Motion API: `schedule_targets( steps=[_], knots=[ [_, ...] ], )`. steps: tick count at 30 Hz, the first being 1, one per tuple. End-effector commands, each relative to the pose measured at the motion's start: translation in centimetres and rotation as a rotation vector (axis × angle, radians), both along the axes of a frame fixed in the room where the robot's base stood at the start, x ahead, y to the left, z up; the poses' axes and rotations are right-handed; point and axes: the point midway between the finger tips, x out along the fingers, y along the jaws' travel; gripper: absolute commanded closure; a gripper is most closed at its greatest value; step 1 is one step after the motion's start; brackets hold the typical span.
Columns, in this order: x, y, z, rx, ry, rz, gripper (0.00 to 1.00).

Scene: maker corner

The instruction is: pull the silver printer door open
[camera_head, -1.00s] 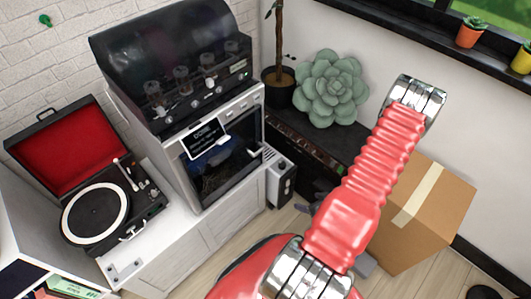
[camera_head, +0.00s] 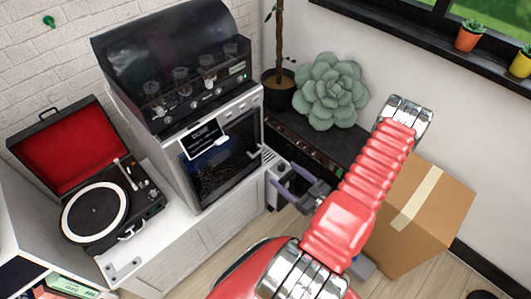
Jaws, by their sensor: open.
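The silver printer (camera_head: 245,103) stands on the white cabinet left of centre, under a dark hood. Its door (camera_head: 222,168) has a dark window in a silver frame and looks shut. A small black sign reading "DONE" (camera_head: 203,138) hangs over the door's upper left part. My gripper (camera_head: 283,180) is open and empty, right of the door's lower right corner and in front of the cabinet's right end. Its jaws point left toward the printer, apart from the door as far as I can tell. My red arm hides what is behind it.
A record player (camera_head: 95,215) with a red-lined open lid sits on the cabinet (camera_head: 180,245) left of the printer. A dark low bench (camera_head: 330,148) with a large succulent (camera_head: 332,90) and a potted trunk (camera_head: 279,90) is behind my gripper. A cardboard box (camera_head: 440,215) stands at right.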

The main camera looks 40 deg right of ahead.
Motion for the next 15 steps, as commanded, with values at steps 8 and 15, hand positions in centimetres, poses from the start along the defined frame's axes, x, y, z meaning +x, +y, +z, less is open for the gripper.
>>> schedule_targets(
  steps=[8,15],
  knots=[
    [0.3,-0.1,0.0,0.000,0.002,-0.002,0.27],
    [2.1,0.0,-0.1,0.000,0.003,0.001,0.27]
  ],
)
